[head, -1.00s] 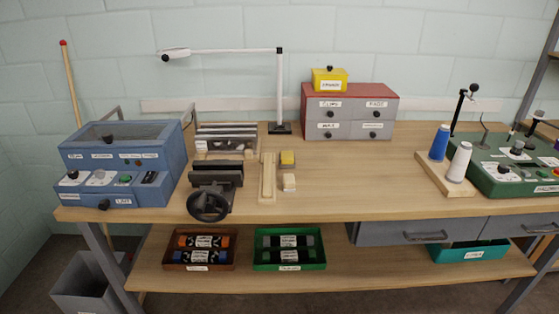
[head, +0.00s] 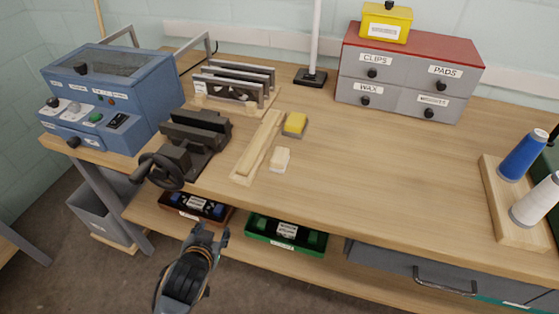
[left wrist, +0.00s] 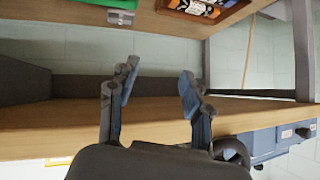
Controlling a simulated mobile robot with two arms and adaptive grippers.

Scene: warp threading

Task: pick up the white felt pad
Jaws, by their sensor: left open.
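A small off-white block (head: 280,160), which looks like the white felt pad, lies on the bench in the head view, right of a pale wooden strip (head: 258,146). A yellow block on a grey base (head: 295,124) sits just behind it. My left gripper (head: 209,236) is in front of and below the bench's front edge, left of the pad and apart from it. Its two fingers also show spread and empty in the left wrist view (left wrist: 160,76). The pad cannot be made out in the left wrist view. My right gripper is not in view.
A black vise (head: 195,140) with a handwheel stands left of the strip, near the blue machine (head: 110,95). A labelled drawer box (head: 410,75) stands at the back. The bench (head: 390,170) is clear right of the pad. A green tray (head: 284,234) sits on the lower shelf.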

